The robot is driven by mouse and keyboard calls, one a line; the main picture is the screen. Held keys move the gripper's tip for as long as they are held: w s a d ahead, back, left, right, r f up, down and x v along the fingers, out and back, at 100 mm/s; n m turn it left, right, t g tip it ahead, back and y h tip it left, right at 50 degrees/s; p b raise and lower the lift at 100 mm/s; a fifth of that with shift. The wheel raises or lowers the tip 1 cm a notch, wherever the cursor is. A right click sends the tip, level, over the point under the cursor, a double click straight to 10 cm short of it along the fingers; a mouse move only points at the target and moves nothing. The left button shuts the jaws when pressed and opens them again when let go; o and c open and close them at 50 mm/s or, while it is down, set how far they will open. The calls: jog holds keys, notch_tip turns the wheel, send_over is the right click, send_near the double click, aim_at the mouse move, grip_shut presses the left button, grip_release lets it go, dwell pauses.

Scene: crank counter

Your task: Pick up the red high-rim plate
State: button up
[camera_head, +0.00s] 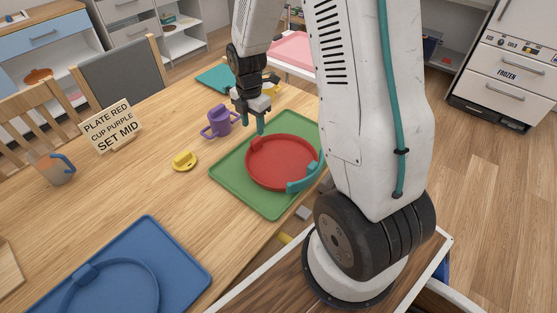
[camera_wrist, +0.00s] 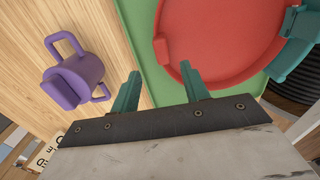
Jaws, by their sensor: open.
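The red high-rim plate (camera_head: 279,162) lies on the green mat (camera_head: 233,179) at the table's right side. A teal handle-like piece sits at its near right rim. In the wrist view the red plate (camera_wrist: 222,38) fills the upper right, partly cut off by the frame. My gripper (camera_head: 254,127) is open and empty, above the far left part of the green mat, to the left of the plate's far rim. In the wrist view my gripper's teal fingers (camera_wrist: 163,90) are apart, and the right one overlaps the plate's edge in the picture. I cannot tell how high they are.
A purple cup (camera_head: 219,121) stands left of my gripper; it also shows in the wrist view (camera_wrist: 78,80). A yellow piece (camera_head: 184,162), a sign (camera_head: 112,126) and an orange-grey mug (camera_head: 54,168) are further left. A blue mat (camera_head: 185,262) lies in front.

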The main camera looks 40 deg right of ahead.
aim_at(255, 140)
jog(key=f, duration=0.7)
jog(key=shift+s+d+f, duration=0.1)
jog(key=shift+s+f, duration=0.1)
grip_shut()
